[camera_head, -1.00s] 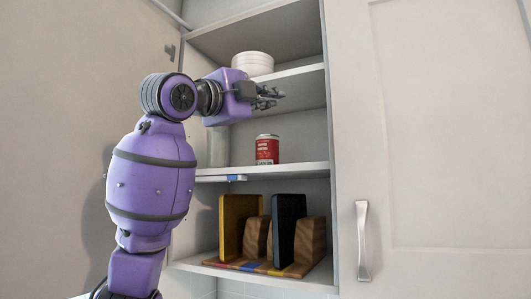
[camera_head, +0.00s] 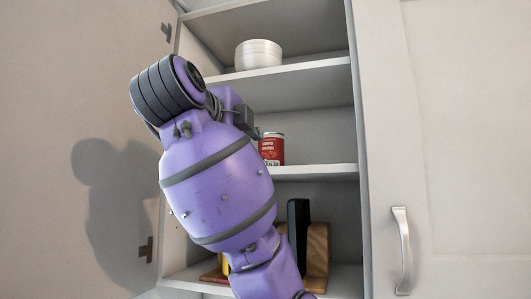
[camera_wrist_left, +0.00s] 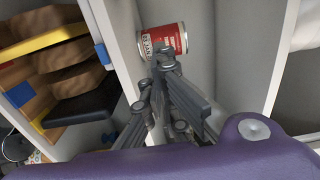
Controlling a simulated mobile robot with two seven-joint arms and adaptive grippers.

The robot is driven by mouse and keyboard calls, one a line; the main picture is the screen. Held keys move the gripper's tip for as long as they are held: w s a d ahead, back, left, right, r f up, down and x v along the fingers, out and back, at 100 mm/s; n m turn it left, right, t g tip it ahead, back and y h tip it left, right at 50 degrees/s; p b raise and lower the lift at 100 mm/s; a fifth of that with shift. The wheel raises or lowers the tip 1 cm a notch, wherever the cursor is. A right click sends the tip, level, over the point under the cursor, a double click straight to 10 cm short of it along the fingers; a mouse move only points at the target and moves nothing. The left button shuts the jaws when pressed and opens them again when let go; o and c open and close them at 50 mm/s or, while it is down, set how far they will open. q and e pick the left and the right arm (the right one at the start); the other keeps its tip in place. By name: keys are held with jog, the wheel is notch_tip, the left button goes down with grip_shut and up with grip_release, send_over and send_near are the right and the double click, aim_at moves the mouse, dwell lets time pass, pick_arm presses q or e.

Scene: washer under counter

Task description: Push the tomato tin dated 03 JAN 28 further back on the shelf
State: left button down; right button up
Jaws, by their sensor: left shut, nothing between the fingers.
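The red and white tomato tin (camera_head: 271,149) stands upright on the middle shelf (camera_head: 312,170) of the open cupboard. In the head view my own arm hides most of this gripper and the tin's left edge. My right gripper is in neither view.
A stack of white bowls (camera_head: 258,54) stands on the shelf above. Below, a black board (camera_head: 298,232) stands in a wooden rack (camera_head: 318,252), partly hidden by my arm. The shelf right of the tin is clear. A closed door with a handle (camera_head: 402,250) is at the right.

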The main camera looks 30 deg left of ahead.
pick_arm(q)
send_near(269, 153)
jog(key=x, duration=0.5)
jog(key=shift+w+a+r, duration=0.1)
jog(key=shift+w+a, duration=0.05)
jog(key=shift+w, duration=0.1)
jog(key=shift+w+a, duration=0.15)
jog(key=shift+w, duration=0.45)
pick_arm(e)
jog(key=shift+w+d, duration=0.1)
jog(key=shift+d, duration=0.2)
pick_arm(q)
jog(key=shift+x, duration=1.5)
